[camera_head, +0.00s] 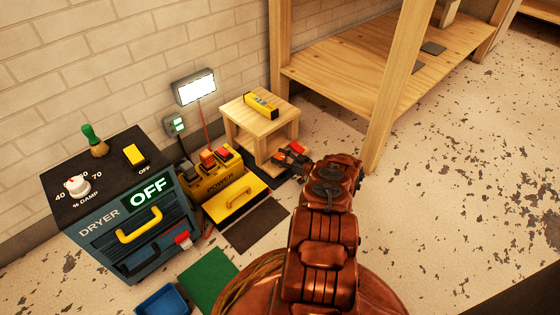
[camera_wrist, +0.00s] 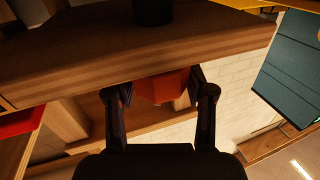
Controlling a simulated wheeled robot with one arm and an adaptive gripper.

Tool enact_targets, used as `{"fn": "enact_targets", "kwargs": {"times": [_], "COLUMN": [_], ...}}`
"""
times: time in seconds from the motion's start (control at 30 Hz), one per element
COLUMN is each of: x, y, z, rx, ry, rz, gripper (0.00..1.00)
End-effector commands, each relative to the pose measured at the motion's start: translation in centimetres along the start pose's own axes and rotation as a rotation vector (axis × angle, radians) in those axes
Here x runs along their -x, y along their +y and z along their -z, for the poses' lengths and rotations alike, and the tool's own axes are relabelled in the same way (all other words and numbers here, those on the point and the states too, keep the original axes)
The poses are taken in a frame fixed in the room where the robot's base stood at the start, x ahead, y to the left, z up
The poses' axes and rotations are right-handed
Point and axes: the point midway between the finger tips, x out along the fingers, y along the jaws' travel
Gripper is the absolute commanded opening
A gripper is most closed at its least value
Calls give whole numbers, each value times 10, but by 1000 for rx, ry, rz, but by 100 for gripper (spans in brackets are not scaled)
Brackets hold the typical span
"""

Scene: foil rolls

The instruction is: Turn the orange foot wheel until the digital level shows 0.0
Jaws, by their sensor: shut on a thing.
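A small wooden table (camera_head: 247,123) stands by the wall with a yellow digital level (camera_head: 261,105) lying on its top. The level's display is too small to read surely. The orange foot wheel (camera_wrist: 163,86) shows in the wrist view between my two fingers, just under the wooden edge of the table (camera_wrist: 150,62). My gripper (camera_head: 289,156) is low at the table's near right leg in the head view, shut on the wheel. The wheel is partly hidden by the table edge and the fingers.
A yellow power box (camera_head: 215,175) with switches stands left of the table. A dryer cabinet (camera_head: 120,205) reading OFF is farther left. A tall wooden shelf (camera_head: 395,95) stands close on the right. A dark mat (camera_head: 255,230) and a green mat (camera_head: 208,278) lie on the floor.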

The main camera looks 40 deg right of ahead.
Motion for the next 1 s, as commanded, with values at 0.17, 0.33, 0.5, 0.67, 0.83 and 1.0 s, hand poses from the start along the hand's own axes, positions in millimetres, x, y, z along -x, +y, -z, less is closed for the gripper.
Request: {"fn": "enact_targets", "kwargs": {"times": [0.17, 0.33, 0.5, 0.67, 0.83, 1.0], "x": [-2, -2, -2, -2, -2, -2], "y": [1, 2, 2, 2, 2, 2], "z": [2, 4, 6, 7, 7, 6], "rx": [5, 4, 4, 4, 4, 3], "ry": [6, 4, 5, 6, 6, 5], "rz": [60, 89, 100, 101, 101, 101], "gripper": [19, 19, 19, 19, 19, 69]}}
